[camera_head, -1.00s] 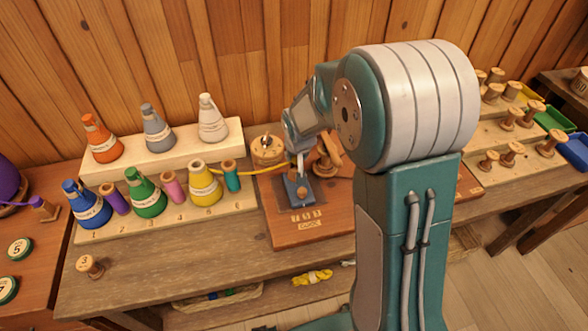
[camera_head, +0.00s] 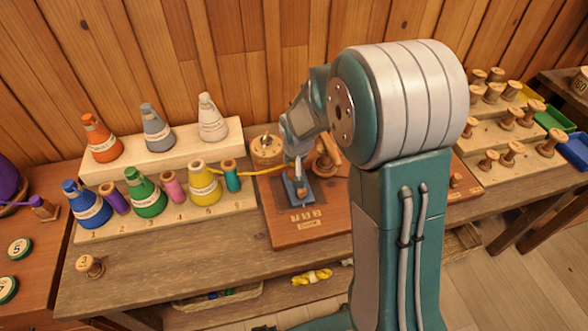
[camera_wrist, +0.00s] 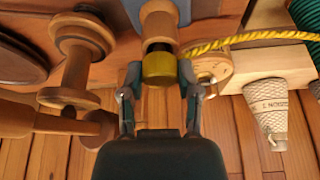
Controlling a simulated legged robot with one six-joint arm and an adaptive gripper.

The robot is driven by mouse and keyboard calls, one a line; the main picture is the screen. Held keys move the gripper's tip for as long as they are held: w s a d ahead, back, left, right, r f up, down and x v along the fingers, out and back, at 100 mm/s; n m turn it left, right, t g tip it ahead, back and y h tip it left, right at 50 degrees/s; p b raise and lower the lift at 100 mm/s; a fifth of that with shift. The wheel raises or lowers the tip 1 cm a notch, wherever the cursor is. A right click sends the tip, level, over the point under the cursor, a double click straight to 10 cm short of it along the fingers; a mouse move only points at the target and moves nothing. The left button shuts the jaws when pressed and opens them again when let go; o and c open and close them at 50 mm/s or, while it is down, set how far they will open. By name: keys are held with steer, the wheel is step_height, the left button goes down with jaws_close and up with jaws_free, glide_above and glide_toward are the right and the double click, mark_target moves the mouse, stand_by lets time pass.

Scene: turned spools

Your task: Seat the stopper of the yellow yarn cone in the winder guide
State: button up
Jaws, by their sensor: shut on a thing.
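The yellow yarn cone (camera_head: 205,184) stands in the front row of the rack, with its yellow yarn (camera_head: 258,172) running right to my gripper (camera_head: 292,166). In the wrist view my gripper (camera_wrist: 158,76) is shut on a yellow stopper (camera_wrist: 158,66), one finger on each side. The stopper lines up with a wooden cylinder on a blue block, the winder guide (camera_wrist: 160,24). A dark part lies between them; I cannot tell whether the stopper is inside the guide. In the head view my gripper partly hides the guide's blue block (camera_head: 299,192).
A wooden spool (camera_wrist: 75,50) on the winder board (camera_head: 330,222) stands close to my gripper. A round wooden piece (camera_head: 267,150) is just behind left. The cone rack (camera_head: 155,227) fills the left.

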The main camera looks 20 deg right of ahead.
steer(key=shift+f, duration=0.45)
steer(key=o, duration=0.8)
steer(key=shift+o, duration=1.2)
steer(key=shift+r, duration=4.55)
